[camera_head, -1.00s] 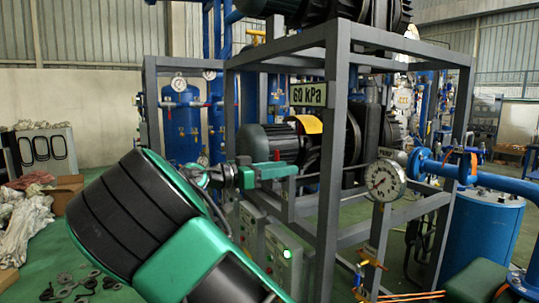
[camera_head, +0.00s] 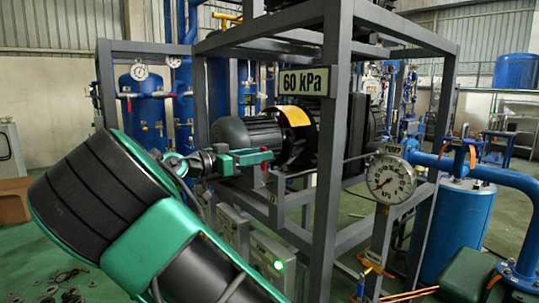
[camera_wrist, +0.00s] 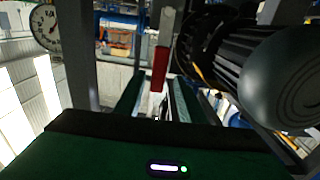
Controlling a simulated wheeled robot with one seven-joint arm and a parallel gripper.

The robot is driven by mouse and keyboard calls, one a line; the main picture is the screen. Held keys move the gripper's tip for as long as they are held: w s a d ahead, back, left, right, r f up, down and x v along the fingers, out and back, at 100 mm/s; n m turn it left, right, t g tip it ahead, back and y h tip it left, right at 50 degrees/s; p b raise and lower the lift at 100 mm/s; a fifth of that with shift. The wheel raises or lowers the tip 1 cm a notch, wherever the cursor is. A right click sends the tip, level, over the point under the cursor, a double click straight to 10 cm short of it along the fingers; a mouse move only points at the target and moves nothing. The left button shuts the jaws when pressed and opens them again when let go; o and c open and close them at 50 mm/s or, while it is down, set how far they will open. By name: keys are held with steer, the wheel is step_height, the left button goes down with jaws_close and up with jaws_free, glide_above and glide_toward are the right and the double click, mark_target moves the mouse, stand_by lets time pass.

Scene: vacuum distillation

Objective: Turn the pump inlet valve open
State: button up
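Which part is the pump inlet valve is not certain. An orange-handled valve (camera_head: 470,150) sits on the blue pipe at the right, and a smaller orange-handled valve (camera_head: 375,263) is low, below the gauge. My gripper (camera_head: 268,157) reaches out in front of the motor and grey frame, apart from both valves. In the wrist view my gripper (camera_wrist: 155,98) has two green fingers with a gap between them, so it is open. A red-ended upright bar (camera_wrist: 160,66) shows in line with the gap; whether it is between the fingers or beyond them is unclear.
A grey frame (camera_head: 330,170) with a 60 kPa sign (camera_head: 304,81) stands close to my gripper, around a dark green motor (camera_head: 247,135). A pressure gauge (camera_head: 391,179) and a blue tank (camera_head: 455,230) are to the right. Loose round parts (camera_head: 65,285) lie on the green floor.

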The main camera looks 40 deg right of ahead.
steer(key=d, duration=0.6)
jaws_close()
